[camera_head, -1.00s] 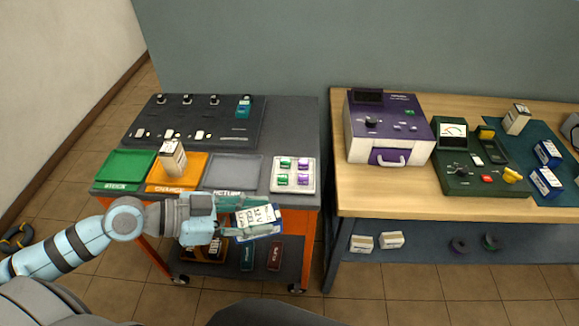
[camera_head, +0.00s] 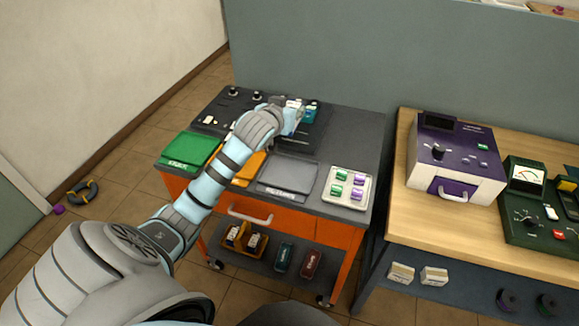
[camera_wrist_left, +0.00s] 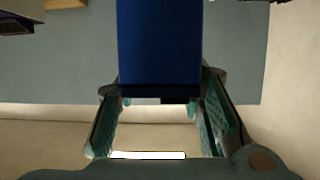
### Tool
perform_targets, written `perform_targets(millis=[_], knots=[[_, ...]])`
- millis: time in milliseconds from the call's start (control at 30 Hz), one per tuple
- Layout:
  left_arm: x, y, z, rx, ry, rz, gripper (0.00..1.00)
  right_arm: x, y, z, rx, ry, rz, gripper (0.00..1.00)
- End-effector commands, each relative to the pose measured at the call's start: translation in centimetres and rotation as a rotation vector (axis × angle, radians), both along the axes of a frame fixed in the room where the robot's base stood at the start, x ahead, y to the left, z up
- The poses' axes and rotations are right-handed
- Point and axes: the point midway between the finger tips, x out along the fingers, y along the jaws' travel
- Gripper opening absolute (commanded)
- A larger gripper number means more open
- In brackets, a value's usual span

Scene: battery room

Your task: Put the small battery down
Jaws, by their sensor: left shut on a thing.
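My left gripper (camera_head: 292,112) is over the far right part of the dark charger board (camera_head: 213,130), shut on a small battery. In the head view the battery shows only in part, as a white and blue patch, mostly covered by my wrist. In the left wrist view the battery (camera_wrist_left: 159,42) is a plain blue block between the two fingers (camera_wrist_left: 160,90). I cannot tell whether it touches the board. A teal battery (camera_head: 312,107) stands in the board's right end, close to the gripper. My right gripper is not in view.
In front of the board lie a green tray (camera_head: 190,150), an orange tray (camera_head: 252,166) partly behind my arm, and a grey tray (camera_head: 288,178) that looks empty. A white holder (camera_head: 347,187) carries several small cells. A purple-topped case (camera_head: 455,155) stands on the wooden bench (camera_head: 405,215).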

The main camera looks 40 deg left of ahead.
Motion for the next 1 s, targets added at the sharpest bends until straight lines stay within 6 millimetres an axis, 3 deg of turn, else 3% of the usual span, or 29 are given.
perform_targets(millis=[67, 300, 433, 800, 1000], knots=[[0.1, 0.3, -1.2, 0.000, 0.004, 0.017, 0.00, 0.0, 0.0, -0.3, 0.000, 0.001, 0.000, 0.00], [0.0, 0.2, -9.9, 0.000, 0.007, 0.016, 0.00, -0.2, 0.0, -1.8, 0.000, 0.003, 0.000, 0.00], [0.0, 0.2, -13.7, 0.002, 0.005, 0.014, 0.00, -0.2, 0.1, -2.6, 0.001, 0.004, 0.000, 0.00], [0.0, 0.2, -19.6, 0.003, 0.002, 0.012, 0.00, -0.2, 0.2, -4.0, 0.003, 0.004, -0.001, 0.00], [0.0, 0.2, -19.6, 0.003, 0.001, 0.011, 0.00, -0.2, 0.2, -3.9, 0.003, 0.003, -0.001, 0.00]])
